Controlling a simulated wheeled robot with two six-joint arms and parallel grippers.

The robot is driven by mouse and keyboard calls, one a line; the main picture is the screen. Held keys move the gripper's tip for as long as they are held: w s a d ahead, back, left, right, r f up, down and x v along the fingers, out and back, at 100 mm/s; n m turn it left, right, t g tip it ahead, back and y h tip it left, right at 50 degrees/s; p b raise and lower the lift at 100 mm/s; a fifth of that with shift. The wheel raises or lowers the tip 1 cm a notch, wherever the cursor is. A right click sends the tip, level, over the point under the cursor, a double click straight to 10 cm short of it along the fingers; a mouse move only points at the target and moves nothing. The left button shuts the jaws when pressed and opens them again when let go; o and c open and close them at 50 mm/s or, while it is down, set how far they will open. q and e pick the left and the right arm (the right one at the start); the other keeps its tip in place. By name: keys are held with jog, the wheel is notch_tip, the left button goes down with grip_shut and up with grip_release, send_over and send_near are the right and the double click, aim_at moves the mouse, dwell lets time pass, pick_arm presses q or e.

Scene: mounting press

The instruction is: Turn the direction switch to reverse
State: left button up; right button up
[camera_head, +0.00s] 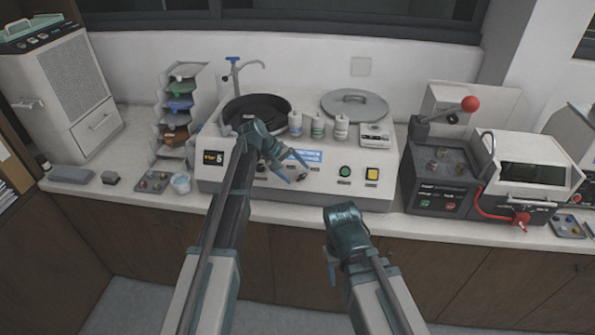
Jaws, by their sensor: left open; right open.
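A polishing machine (322,190) stands on the counter, with a lit display, a blue label, a green button (345,171) and a yellow button (372,174) on its front panel. Small dark controls sit on the panel between the display and the green button. I cannot tell which is the direction switch or how it is set, as my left arm covers part of this area. My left gripper (292,171) is open, with its fingers in front of the panel near the blue label; contact cannot be told. My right gripper (331,268) is open and empty, low in front of the counter.
A press with a red-ball lever (470,104) stands right. A tray rack (179,110) stands left. Bare counter (440,224) runs along the front.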

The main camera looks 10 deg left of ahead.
pick_arm(q)
jog(key=p+v, duration=0.8)
jog(key=v, duration=0.3)
jog(key=shift+s+r+p, duration=0.2)
jog(key=shift+r+p, duration=0.1)
jog(key=shift+r, duration=0.05)
pick_arm(e)
notch_tip(320, 180, up, 10)
jog(key=shift+f, duration=0.15)
pick_arm(q)
jog(key=shift+a, duration=0.15)
jog(key=s+d+f+m+g+y+b, duration=0.1)
jog(key=s+d+f+m+y+b, duration=0.1)
jog(key=s, duration=0.8)
jog(key=s+d+f+m+g+y+b, duration=0.1)
jog(key=s+d+f+m+y+b, duration=0.2)
jog(key=s+f, duration=0.3)
jog(key=s+d+f+m+g+y+b, duration=0.1)
jog(key=s+d+f+m+y+b, duration=0.1)
jog(key=s, duration=1.3)
jog(key=d+f+m+b, duration=0.1)
jog(key=d+f+m, duration=0.1)
jog(key=d, duration=0.1)
jog(key=shift+s+y, duration=0.3)
pick_arm(e)
notch_tip(320, 180, down, 8)
jog(key=shift+f, duration=0.2)
pick_arm(q)
jog(key=shift+d, duration=0.1)
